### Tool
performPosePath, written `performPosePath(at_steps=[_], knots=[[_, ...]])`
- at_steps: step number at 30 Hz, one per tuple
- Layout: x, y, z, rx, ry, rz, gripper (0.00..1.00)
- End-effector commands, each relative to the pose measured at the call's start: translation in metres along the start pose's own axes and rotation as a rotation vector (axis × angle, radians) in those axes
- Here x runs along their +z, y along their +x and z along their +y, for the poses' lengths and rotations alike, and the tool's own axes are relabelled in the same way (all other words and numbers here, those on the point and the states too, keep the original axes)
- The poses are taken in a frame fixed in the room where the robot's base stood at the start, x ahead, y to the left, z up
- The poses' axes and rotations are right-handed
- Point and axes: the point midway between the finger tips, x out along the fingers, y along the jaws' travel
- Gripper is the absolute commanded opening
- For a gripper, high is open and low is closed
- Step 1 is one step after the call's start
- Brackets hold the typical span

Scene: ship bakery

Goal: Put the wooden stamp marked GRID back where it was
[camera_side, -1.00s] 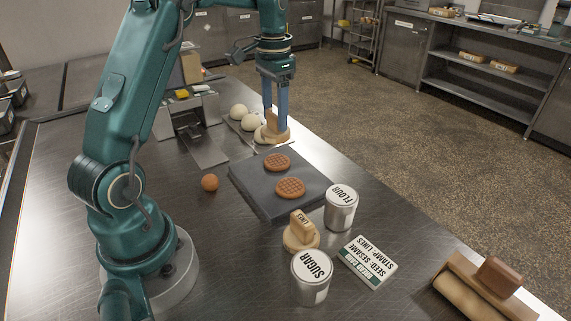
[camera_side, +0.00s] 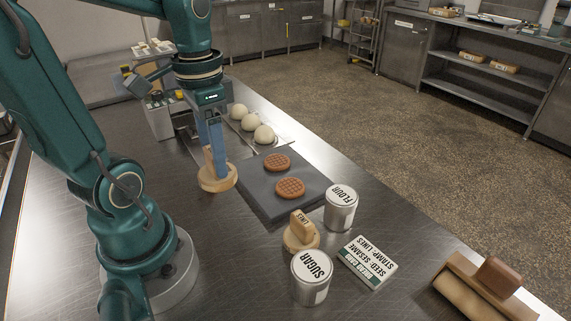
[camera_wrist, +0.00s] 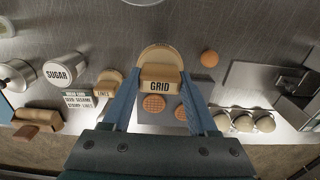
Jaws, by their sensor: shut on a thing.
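My gripper (camera_side: 213,150) is shut on the wooden GRID stamp (camera_side: 217,180), holding its upright handle with the round base below. In the wrist view the stamp (camera_wrist: 161,74) sits between the two blue fingers (camera_wrist: 160,88), its GRID label readable. It is left of the dark slab in the side view; I cannot tell whether its base touches the table. The wooden LINES stamp (camera_side: 301,232) stands on the table between the FLOUR and SUGAR tins.
The dark slab (camera_side: 258,197) bears two brown patterned rounds. The FLOUR tin (camera_side: 341,212), SUGAR tin (camera_side: 312,283) and a card (camera_side: 367,262) stand near. Three dough balls (camera_side: 251,122) lie behind.

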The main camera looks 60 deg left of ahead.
Motion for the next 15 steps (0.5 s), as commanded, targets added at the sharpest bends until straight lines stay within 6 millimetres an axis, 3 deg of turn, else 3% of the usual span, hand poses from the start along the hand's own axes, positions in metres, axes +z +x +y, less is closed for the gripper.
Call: performPosePath(at_steps=[5,15], knots=[[0.001,-0.002,0.008,0.001,0.002,-0.002,0.10],[-0.003,0.025,0.051,0.002,0.007,-0.005,0.10]])
